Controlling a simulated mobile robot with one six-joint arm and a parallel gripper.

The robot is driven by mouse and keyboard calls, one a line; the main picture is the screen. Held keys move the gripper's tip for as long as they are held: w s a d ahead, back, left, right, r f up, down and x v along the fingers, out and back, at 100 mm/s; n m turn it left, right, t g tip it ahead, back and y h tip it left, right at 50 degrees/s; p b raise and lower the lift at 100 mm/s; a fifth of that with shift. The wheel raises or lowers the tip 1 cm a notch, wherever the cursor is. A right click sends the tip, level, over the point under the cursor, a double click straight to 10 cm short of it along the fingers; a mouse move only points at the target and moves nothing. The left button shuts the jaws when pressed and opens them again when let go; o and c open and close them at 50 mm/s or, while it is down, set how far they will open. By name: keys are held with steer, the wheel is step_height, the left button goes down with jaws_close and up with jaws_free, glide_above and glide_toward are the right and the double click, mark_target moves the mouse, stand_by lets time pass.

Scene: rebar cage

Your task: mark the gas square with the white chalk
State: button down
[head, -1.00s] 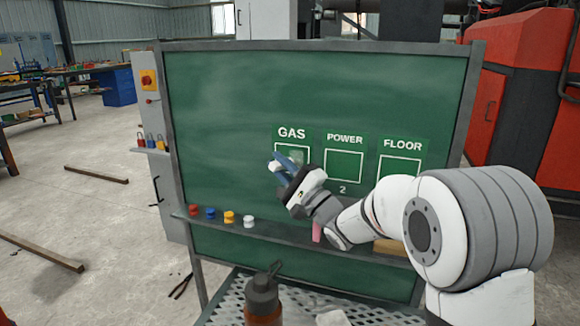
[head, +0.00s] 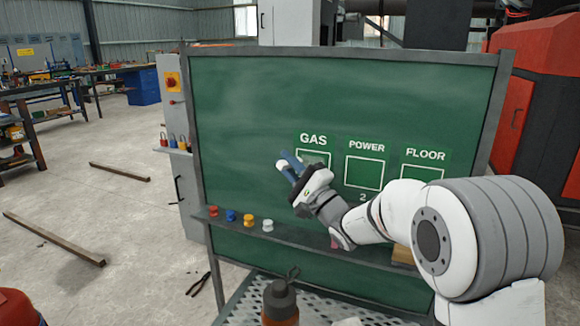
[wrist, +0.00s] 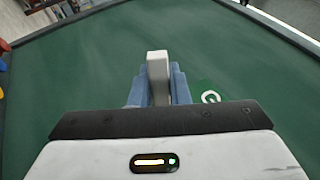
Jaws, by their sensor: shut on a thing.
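The green board (head: 250,100) carries a white-outlined gas square (head: 316,157) under the word GAS. My gripper (head: 288,164) is in front of the square's left side and hides its lower left part. Its blue fingers are shut on the white chalk (wrist: 157,68), which sticks out past the fingertips in the wrist view. In the head view only a small pale bit of the chalk (head: 282,165) shows. The wrist view shows a letter G to the right of the fingers. I cannot tell whether the chalk touches the board.
POWER (head: 364,173) and FLOOR (head: 424,172) squares are to the right. The board's ledge (head: 300,239) holds red, blue, yellow and white pieces (head: 267,225), a pink piece (head: 337,242) and a wooden block (head: 402,254). A dark bottle (head: 280,300) stands in front.

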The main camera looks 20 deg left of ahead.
mark_target(282, 167)
steer(key=shift+d+r, duration=0.2)
steer(key=shift+d, duration=1.35)
steer(key=shift+a+r+p, duration=0.15)
steer(key=shift+a+p, duration=0.3)
steer(key=shift+a, duration=1.2)
steer(key=shift+s, duration=0.1)
steer(key=shift+s+a+b, duration=0.1)
steer(key=shift+s+b, duration=0.45)
steer(key=shift+s, duration=0.95)
steer(key=shift+s+a+f+b, duration=0.1)
steer(key=shift+s+b, duration=0.2)
steer(key=shift+s, duration=0.45)
steer(key=shift+s+a+f+b, duration=0.1)
steer(key=shift+s+b, duration=0.2)
steer(key=shift+s, duration=0.4)
steer(key=shift+s, duration=0.1)
